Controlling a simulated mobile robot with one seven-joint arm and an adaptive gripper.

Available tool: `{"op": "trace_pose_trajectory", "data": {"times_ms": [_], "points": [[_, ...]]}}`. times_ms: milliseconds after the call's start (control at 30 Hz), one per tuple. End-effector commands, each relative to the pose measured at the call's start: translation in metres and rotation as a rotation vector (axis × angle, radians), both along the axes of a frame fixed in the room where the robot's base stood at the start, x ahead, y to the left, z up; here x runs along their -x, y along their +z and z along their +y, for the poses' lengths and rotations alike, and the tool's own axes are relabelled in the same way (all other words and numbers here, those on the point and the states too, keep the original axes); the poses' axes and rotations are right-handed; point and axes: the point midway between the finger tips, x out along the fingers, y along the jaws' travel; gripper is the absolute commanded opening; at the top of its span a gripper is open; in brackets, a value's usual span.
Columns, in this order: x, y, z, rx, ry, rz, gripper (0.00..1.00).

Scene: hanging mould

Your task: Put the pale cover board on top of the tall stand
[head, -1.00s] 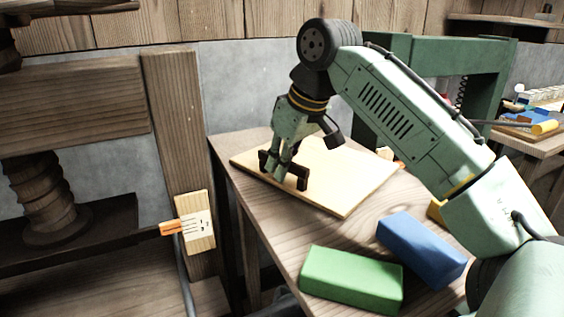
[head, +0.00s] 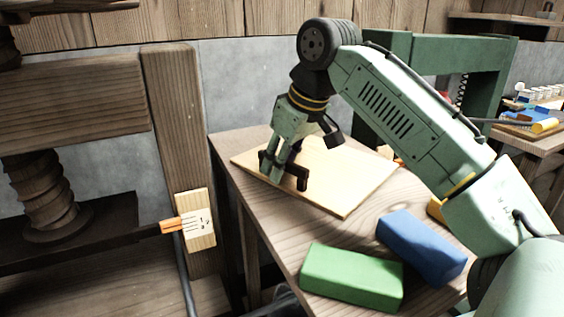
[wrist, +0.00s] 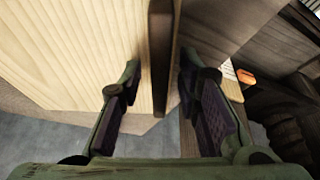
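The pale cover board (head: 345,190) lies flat on the wooden table in the head view, with a dark handle (head: 301,181) standing on its upper face. It fills the left of the wrist view (wrist: 65,55). My gripper (head: 272,172) is down at the handle. In the wrist view its two fingers (wrist: 163,90) stand on either side of the dark handle (wrist: 161,45), with a gap visible at least on the left. I cannot pick out the tall stand with certainty.
A green block (head: 352,278) and a blue block (head: 421,248) lie on the table (head: 295,235) at the front. A green frame (head: 487,85) stands behind. A wooden press (head: 178,130) with a screw is at left. Bare table lies between the board and blocks.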

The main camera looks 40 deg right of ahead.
Motion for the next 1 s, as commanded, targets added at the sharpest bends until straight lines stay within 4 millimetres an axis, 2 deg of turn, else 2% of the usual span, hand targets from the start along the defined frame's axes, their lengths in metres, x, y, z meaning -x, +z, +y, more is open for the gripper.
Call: {"op": "trace_pose_trajectory", "data": {"times_ms": [167,400,600,767,1000], "points": [[0.008,0.022,-0.001,0.001,0.0,-0.003,0.31],[0.027,0.071,-0.002,0.001,0.0,-0.003,0.31],[0.04,0.1,-0.002,0.0,0.0,-0.002,0.31],[0.045,0.11,-0.003,0.0,-0.001,0.0,0.31],[0.046,0.111,-0.003,0.0,0.0,0.0,0.31]]}}
